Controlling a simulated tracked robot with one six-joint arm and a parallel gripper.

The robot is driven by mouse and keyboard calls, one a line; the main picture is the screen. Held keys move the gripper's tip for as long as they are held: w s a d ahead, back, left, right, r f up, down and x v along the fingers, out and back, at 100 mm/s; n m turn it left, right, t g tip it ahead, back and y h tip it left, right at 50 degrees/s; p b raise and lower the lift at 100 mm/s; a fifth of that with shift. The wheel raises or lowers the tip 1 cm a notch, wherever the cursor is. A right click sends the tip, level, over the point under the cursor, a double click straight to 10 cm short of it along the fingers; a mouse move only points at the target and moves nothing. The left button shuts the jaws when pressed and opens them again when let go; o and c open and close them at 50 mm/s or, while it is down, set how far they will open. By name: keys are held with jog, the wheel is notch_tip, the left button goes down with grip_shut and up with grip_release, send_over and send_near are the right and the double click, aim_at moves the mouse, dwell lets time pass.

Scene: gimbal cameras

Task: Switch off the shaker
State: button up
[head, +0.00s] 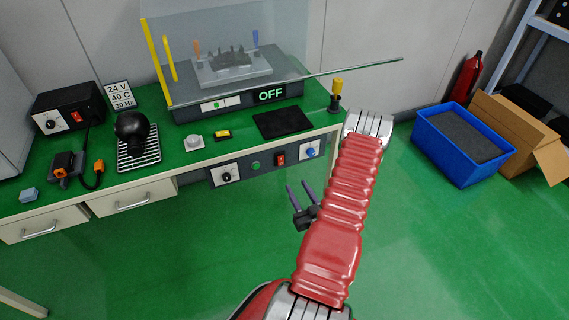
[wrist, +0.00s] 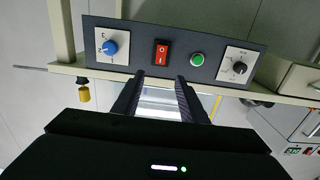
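The shaker (head: 234,68) stands on the green bench behind a clear guard, with a rack-like fixture on top. Its display (head: 270,95) reads OFF in green. A dark control panel (head: 240,168) is on the bench front below. A red rocker switch (head: 281,159) is on it; in the wrist view the switch (wrist: 162,52) lies just beyond the fingertips, marked I and O. Which side is pressed I cannot tell. My gripper (head: 299,187) is open and empty, in front of and below the panel. In the wrist view both fingers of my gripper (wrist: 159,83) show apart.
The panel also has a green button (wrist: 197,59), a blue knob (wrist: 110,47) and a black knob (wrist: 239,68). A yellow-topped post (head: 336,90) stands at the bench's right end. A blue bin (head: 462,145) and cardboard box (head: 515,130) are at right. Floor before the panel is clear.

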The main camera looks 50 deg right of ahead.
aim_at(281, 159)
jog(key=shift+w, duration=0.15)
jog(key=x, duration=1.3)
jog(key=shift+w+d, duration=0.2)
jog(key=shift+w, duration=0.05)
grip_shut()
